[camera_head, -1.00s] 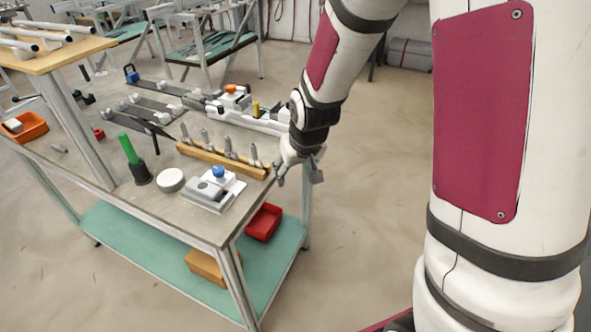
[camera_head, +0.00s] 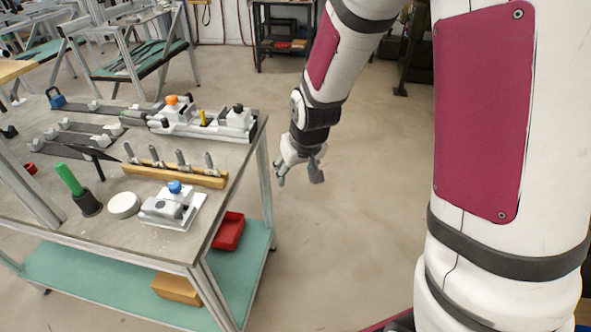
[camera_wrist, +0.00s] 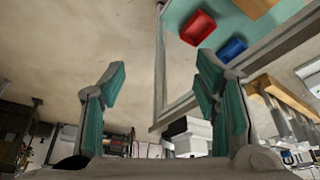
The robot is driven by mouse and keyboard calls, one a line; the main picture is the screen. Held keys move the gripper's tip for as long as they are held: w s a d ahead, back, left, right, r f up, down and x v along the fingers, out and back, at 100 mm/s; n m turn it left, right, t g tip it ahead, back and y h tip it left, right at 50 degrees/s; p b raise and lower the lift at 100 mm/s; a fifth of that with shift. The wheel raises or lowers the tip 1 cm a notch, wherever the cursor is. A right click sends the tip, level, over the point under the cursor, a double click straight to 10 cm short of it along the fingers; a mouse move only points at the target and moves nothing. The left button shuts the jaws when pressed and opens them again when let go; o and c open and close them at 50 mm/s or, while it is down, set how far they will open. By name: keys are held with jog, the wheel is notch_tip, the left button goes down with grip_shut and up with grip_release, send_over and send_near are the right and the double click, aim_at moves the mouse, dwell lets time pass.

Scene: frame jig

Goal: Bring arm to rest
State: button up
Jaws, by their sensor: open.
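My gripper (camera_head: 299,170) hangs at the end of my arm, to the right of the work table (camera_head: 150,236) and clear of its edge in the head view. Its fingers point down over bare floor. In the wrist view my gripper (camera_wrist: 160,90) has its two teal-padded fingers spread wide apart, with nothing between them. My arm is bent, with its forearm sloping down toward the table's right side.
On the table are a wooden rack (camera_head: 175,176) with several metal pins, a clamp block (camera_head: 172,206) with a blue knob, a white disc (camera_head: 124,205) and a green-handled tool (camera_head: 70,180). A red bin (camera_head: 229,231) sits on the lower shelf. Floor right of the table is free.

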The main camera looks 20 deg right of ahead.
dwell(0.3)
jog(key=s+r, duration=1.1)
jog(key=r, duration=0.3)
jog(key=s+r, duration=0.5)
jog(key=s, duration=0.9)
jog(key=shift+s+d+r, duration=0.15)
jog(key=shift+s, duration=0.15)
